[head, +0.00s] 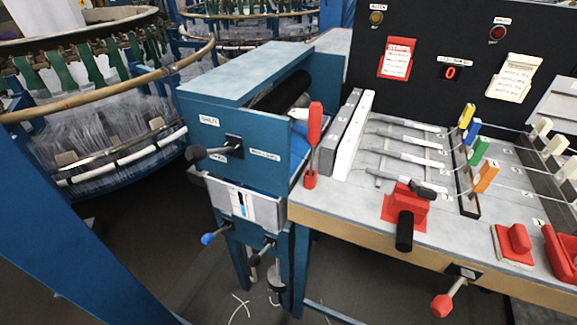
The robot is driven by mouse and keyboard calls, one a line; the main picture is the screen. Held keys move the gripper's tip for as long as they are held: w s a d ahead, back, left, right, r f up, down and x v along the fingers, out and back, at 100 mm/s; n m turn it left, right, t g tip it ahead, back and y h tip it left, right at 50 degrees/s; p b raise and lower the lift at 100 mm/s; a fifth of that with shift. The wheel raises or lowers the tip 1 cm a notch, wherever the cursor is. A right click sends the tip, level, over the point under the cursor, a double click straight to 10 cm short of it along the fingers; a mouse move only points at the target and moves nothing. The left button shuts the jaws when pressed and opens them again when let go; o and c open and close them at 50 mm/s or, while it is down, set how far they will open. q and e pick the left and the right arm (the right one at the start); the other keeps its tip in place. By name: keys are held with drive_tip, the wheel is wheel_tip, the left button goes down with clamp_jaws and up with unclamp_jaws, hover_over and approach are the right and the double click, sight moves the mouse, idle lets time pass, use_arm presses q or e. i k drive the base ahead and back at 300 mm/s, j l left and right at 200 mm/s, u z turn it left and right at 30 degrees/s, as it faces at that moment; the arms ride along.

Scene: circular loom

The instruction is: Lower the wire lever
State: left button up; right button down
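No lever carries a label I can read clearly as wire. A red-handled lever (314,125) stands upright at the left end of the grey bench, on a red base. A lever with a dark grey knob (196,153) sticks out to the left from the front of the blue box. Below it are a blue-knobbed lever (209,238) and a black-knobbed lever (255,259). A red-knobbed lever (442,304) points down from the bench front. Neither of my grippers is in view.
The blue box (220,130) holds a black roller (280,92). The bench (350,195) carries a red clamp with a black handle (405,215), coloured tabs (478,150) and a red block (514,243). A black panel (450,30) stands behind. A circular loom (90,110) is at left.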

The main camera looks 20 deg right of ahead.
sight(442, 305)
drive_tip(key=k+z, duration=0.15)
drive_tip(key=z, duration=1.65)
